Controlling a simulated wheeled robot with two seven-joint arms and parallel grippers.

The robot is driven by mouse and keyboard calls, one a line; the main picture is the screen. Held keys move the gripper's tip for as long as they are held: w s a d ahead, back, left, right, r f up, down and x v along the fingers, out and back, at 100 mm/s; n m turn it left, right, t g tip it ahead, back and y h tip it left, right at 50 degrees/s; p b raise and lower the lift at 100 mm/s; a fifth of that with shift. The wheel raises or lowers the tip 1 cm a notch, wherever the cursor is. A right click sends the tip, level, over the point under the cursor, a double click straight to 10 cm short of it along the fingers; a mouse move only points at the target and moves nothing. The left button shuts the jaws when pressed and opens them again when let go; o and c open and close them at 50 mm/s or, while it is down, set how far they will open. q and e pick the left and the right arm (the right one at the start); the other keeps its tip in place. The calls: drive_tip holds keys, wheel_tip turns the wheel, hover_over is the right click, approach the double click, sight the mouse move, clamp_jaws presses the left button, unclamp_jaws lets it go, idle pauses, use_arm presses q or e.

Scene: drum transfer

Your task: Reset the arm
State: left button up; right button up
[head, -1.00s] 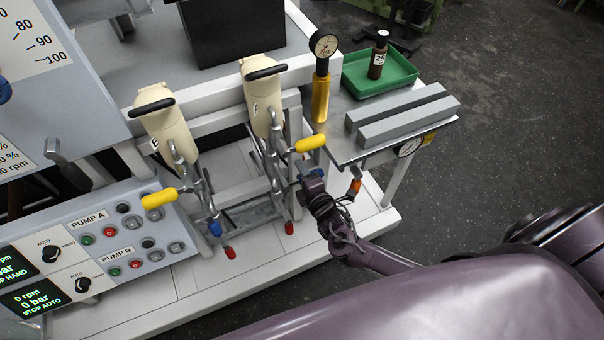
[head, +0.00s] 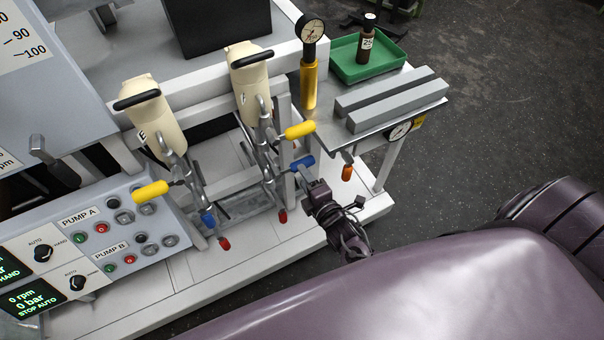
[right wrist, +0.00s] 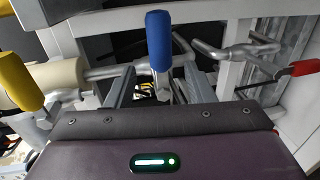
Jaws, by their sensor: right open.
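My right gripper (head: 306,184) is in front of the pump frame, at the lower right of the rig in the head view. A blue-handled lever (head: 302,163) stands just beyond its fingertips. In the right wrist view the open fingers (right wrist: 160,88) lie left and right below the blue grip (right wrist: 158,40). The fingers look apart from the grip, with nothing held between them. My left gripper is out of view.
Yellow-handled valves (head: 300,130) and (head: 150,191) stand near the cream cylinders (head: 250,85). A table with grey bars (head: 392,100) and a green tray (head: 368,58) is at the right.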

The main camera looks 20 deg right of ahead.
idle(0.4)
drive_tip(key=s+d+f+m+g+h, duration=0.1)
drive_tip(key=s+d+f+m+g, duration=0.15)
drive_tip(key=f, duration=0.45)
drive_tip(key=s+d+f+m+g, duration=0.1)
drive_tip(key=s+f+m+g, duration=0.1)
drive_tip(key=s+f, duration=0.3)
drive_tip(key=s+d+f+m+g+h, duration=0.1)
drive_tip(key=s+d+f+m+g, duration=0.15)
drive_tip(key=f, duration=0.55)
drive_tip(key=s+a+f+m+g, duration=0.1)
drive_tip(key=s+f+m+g, duration=0.1)
drive_tip(key=s, duration=0.6)
drive_tip(key=s+a+f+m+g+y, duration=0.1)
drive_tip(key=s+f+m+g, duration=0.2)
drive_tip(key=s+f, duration=0.4)
drive_tip(key=s+a+f+m+g, duration=0.2)
drive_tip(key=s+f+m, duration=0.2)
drive_tip(key=s, duration=0.7)
drive_tip(key=shift+f+g, duration=0.4)
drive_tip(key=shift+f, duration=0.35)
